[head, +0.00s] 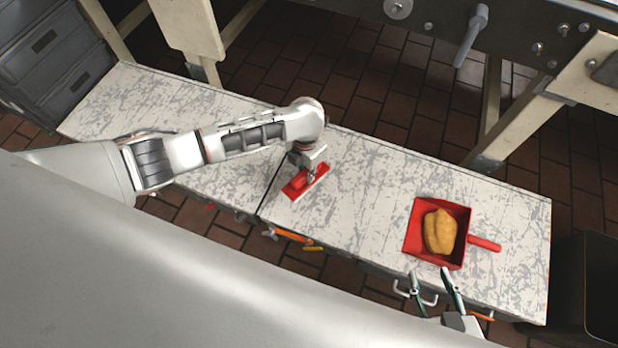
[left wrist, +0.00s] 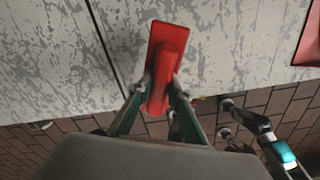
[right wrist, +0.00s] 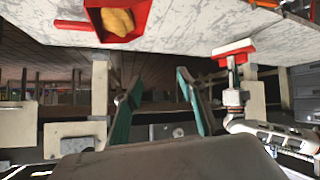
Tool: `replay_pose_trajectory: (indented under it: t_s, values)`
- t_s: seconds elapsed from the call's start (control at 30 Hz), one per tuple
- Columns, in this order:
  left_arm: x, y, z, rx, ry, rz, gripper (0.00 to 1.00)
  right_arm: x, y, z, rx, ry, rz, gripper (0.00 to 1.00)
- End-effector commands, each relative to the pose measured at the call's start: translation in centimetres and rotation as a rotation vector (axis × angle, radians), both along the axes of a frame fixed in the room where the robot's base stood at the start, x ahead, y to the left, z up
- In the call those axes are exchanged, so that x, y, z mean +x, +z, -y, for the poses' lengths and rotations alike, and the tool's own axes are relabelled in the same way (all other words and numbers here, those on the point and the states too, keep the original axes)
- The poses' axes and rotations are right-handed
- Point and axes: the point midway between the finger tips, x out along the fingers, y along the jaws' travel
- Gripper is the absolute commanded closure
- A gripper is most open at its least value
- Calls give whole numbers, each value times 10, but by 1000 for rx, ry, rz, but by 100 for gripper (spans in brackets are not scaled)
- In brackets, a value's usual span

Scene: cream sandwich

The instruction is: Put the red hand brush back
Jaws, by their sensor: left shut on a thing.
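The red hand brush (head: 296,187) is over the scratched white worktop, just right of a seam. It also shows in the left wrist view (left wrist: 168,38) and, with pale bristles, in the right wrist view (right wrist: 233,49). My left gripper (head: 311,176) is shut on the brush's handle. I cannot tell whether the bristles touch the worktop. My right gripper (head: 431,275) is open and empty by the front edge, below the red dustpan. Its parted fingers show in the right wrist view (right wrist: 155,82).
A red dustpan (head: 411,240) holding a yellow-brown lump (head: 440,231) sits on the worktop (head: 355,215) at right, handle to the right. Orange-handled tools (head: 290,236) hang along the front edge. A dark bin (head: 590,290) stands at right. The worktop between brush and dustpan is clear.

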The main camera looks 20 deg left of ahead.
Motion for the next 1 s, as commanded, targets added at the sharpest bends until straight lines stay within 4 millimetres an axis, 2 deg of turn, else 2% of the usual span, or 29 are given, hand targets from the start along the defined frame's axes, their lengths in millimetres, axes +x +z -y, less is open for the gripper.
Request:
replay_pose_trajectory:
  t_s: [0.23,0.4,0.5,0.7,0.97,1.0]
  values:
    - [1,-15,1,-2,1,1,100,-2,-1,-1,4,0,-3,60]
    - [-3,-47,1,-1,1,-7,100,-11,-16,-2,10,2,-30,60]
    - [-3,-63,1,-2,1,-8,100,-6,-8,-7,28,3,-12,60]
    - [2,-62,1,-1,0,5,100,10,13,-21,68,6,41,60]
    - [2,-66,0,0,0,3,100,5,5,-19,64,5,23,60]
    - [2,-66,0,-1,0,4,77,5,6,-19,64,3,23,60]
